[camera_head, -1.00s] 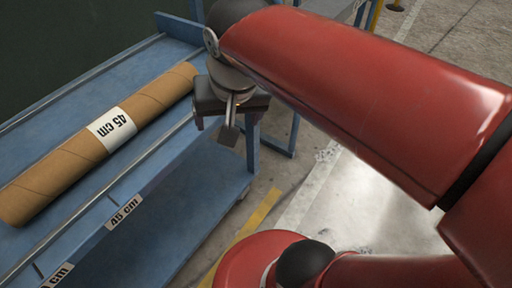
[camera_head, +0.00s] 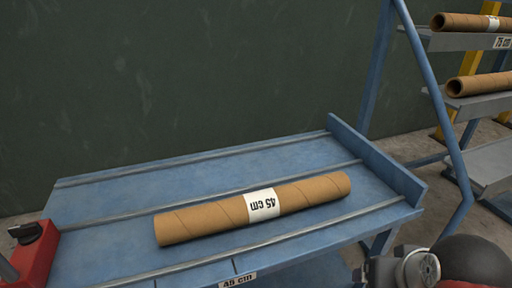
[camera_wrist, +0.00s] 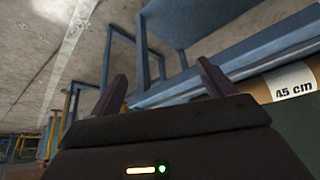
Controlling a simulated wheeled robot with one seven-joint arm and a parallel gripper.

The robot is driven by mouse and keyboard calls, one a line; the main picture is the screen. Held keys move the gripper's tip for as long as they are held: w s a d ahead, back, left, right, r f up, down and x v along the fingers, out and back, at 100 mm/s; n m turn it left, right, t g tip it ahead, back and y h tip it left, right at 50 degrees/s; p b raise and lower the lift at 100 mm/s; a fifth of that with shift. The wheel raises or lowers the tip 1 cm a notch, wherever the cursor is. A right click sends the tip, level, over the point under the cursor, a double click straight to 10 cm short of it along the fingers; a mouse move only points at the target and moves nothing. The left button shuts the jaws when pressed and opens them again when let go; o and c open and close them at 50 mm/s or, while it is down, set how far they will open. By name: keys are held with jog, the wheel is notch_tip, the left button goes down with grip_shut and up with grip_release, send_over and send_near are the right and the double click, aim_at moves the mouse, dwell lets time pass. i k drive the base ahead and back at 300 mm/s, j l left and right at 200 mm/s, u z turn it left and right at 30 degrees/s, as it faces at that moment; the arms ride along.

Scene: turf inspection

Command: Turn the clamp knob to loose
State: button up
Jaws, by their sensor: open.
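A black knob (camera_head: 26,232) sits on top of a red block (camera_head: 38,258) at the left edge of the head view. This looks like the clamp knob, but its loose or tight marking cannot be read. A brown cardboard tube (camera_head: 215,217) with a white "45 cm" label lies on the blue table (camera_head: 105,198). In the wrist view my gripper (camera_wrist: 163,85) is open and empty, its two fingers wide apart. The tube also shows there at the right (camera_wrist: 262,90). The knob is not in the wrist view.
Metal rails run along the blue table, and a raised plate (camera_head: 375,160) closes its right end. A rack (camera_head: 468,42) with more tubes stands at the right. A dark green wall (camera_head: 180,90) is behind. The table is bare around the tube.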

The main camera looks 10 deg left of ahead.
aim_at(27, 235)
jog(key=k+j+u, duration=0.1)
jog(key=u, duration=2.45)
jog(key=i+j+z, duration=0.25)
jog(key=j, duration=0.25)
